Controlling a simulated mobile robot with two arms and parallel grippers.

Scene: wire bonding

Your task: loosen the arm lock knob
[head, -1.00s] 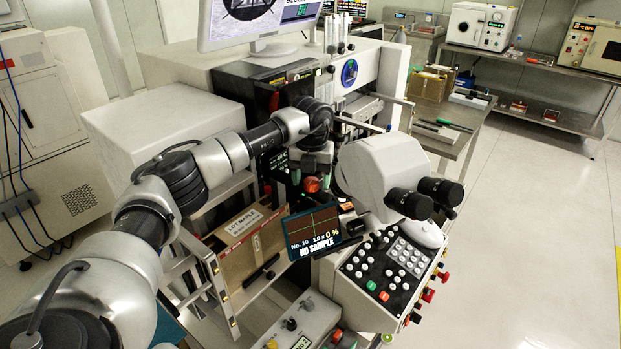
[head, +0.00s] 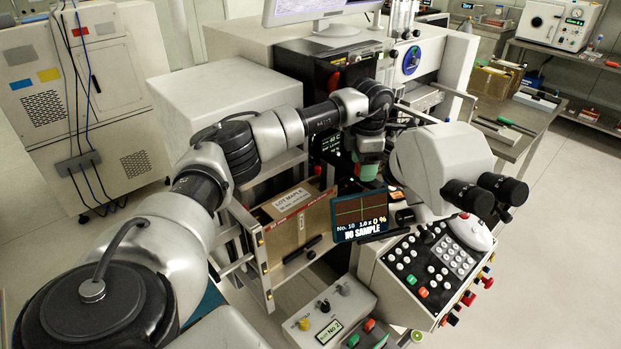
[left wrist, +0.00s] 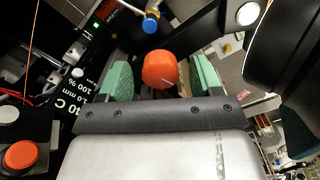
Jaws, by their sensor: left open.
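An orange-red round knob (left wrist: 160,68) with a pale line on it, which looks like the arm lock knob, shows in the left wrist view. It lies between the two green finger pads of my left gripper (left wrist: 163,77), with gaps on both sides, so the jaws are open around it without visible grip. In the head view my left gripper (head: 368,168) points down at the bonder, left of the white microscope head (head: 440,158), and I cannot make out the knob there. My right gripper is in neither view.
A small blue-tipped knob (left wrist: 151,25) sits just beyond the orange one. A dark round part (left wrist: 285,45) is close on the right. The display reading NO SAMPLE (head: 360,217), the button panel (head: 430,270) and a cardboard box (head: 297,222) stand near the gripper.

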